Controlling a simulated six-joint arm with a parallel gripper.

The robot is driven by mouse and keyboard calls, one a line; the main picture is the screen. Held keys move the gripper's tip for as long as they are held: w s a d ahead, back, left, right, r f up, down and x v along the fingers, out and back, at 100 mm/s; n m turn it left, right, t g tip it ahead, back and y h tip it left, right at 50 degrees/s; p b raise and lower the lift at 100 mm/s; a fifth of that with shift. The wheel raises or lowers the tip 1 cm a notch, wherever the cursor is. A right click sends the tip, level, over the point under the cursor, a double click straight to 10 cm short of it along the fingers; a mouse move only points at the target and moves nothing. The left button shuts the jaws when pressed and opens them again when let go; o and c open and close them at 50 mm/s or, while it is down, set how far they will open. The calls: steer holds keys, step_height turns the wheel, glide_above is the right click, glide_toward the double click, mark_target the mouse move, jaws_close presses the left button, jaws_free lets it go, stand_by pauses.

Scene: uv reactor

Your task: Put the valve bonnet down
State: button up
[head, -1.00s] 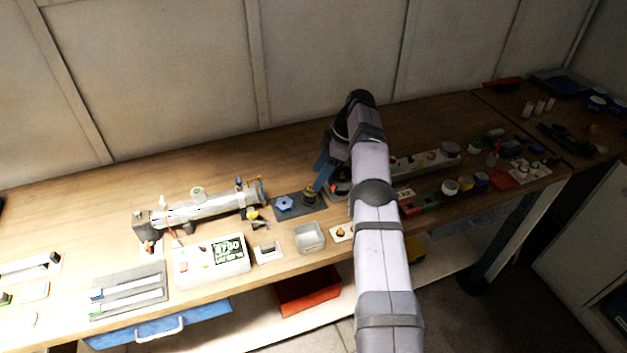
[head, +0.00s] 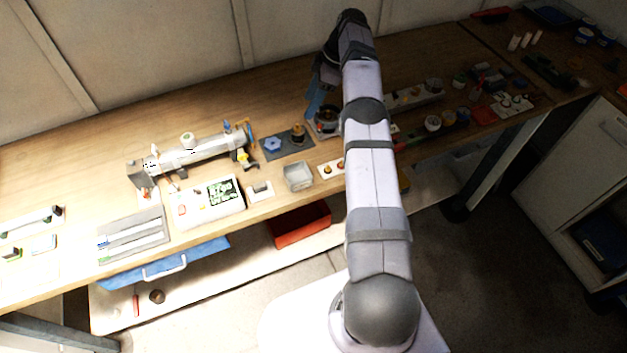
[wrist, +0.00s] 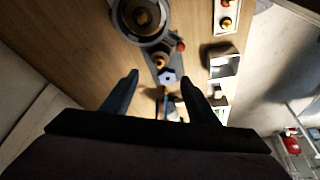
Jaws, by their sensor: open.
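The valve bonnet, which I take to be the small dark and brass piece (head: 297,134), stands on a dark grey mat (head: 283,153) beside a blue handwheel-like part (head: 271,144). In the wrist view its brass top (wrist: 160,62) shows beyond the fingertips, close to the pale blue part (wrist: 168,76). My gripper (head: 314,98) is open and empty, up and to the right of the bonnet in the head view and apart from it. In the wrist view my gripper (wrist: 159,76) has its two fingers spread with nothing between them.
A round dark pot-like unit (head: 326,122) stands just right of the mat, below my gripper. A silver reactor tube (head: 190,153) lies to the left. A clear bin (head: 298,176) and a white box (head: 208,201) stand in front. Bare table lies behind the mat.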

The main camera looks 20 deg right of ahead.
steer(key=s+a+r+m+g+h, duration=0.1)
steer(key=s+a+r+m, duration=0.25)
steer(key=s+a, duration=0.2)
steer(key=s+a+r+m+h, duration=0.1)
steer(key=s+a+r+m, duration=0.25)
steer(key=s+a, duration=0.2)
steer(key=s+a+f+m+h, duration=0.1)
steer(key=s+a+f+m, duration=0.1)
steer(key=s, duration=1.1)
steer(key=s+a+f+m+h, duration=0.1)
steer(key=s+m, duration=0.3)
steer(key=s, duration=0.8)
steer(key=shift+s+a+f+g, duration=0.35)
steer(key=shift+a+f, duration=0.2)
steer(key=shift+f, duration=0.35)
step_height(320, 180, down, 4)
steer(key=b, duration=0.3)
steer(key=shift+r+b, duration=0.2)
steer(key=shift+b, duration=0.15)
